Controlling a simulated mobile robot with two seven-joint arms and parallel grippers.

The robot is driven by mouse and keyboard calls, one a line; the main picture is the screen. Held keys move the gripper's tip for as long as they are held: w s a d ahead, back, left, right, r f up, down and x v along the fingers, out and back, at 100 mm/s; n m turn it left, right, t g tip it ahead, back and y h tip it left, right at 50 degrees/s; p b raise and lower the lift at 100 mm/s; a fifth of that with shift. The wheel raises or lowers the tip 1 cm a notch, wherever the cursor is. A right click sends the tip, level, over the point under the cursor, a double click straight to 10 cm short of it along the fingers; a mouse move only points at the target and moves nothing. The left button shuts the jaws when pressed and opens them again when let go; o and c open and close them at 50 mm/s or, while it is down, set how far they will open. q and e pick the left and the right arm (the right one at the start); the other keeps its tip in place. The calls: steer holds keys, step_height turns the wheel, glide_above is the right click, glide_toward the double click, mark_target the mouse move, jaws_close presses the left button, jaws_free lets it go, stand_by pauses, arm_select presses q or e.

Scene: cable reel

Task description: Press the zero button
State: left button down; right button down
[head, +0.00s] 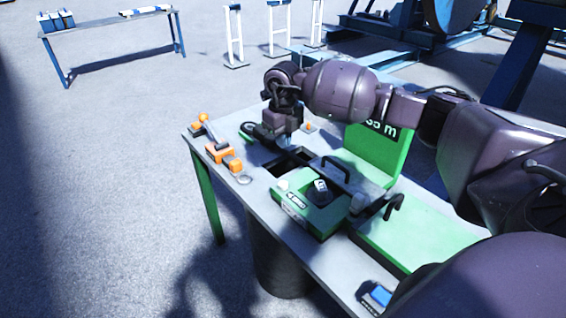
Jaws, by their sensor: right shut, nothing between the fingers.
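A green box-shaped device (326,222) with a pale label on its front sits on the grey workbench (243,190). A small white round piece (283,185) is on its top left, and a dark part with a white piece (320,187) is on its top. I cannot tell which part is the zero button. My right gripper (284,138) is shut and empty, pointing down above the bench behind the device, apart from it. Its fingertips are small and dark. My left gripper is not in view.
A green upright panel marked "35 m" (385,150) stands behind the device. A dark bin (280,262) is under the bench. Another table (110,38) stands far back left.

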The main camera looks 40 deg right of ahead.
mark_target(283, 184)
step_height(283, 184, down, 12)
steer(key=shift+f+b, duration=0.1)
steer(key=shift+b, duration=0.25)
steer(key=shift+f, duration=0.7)
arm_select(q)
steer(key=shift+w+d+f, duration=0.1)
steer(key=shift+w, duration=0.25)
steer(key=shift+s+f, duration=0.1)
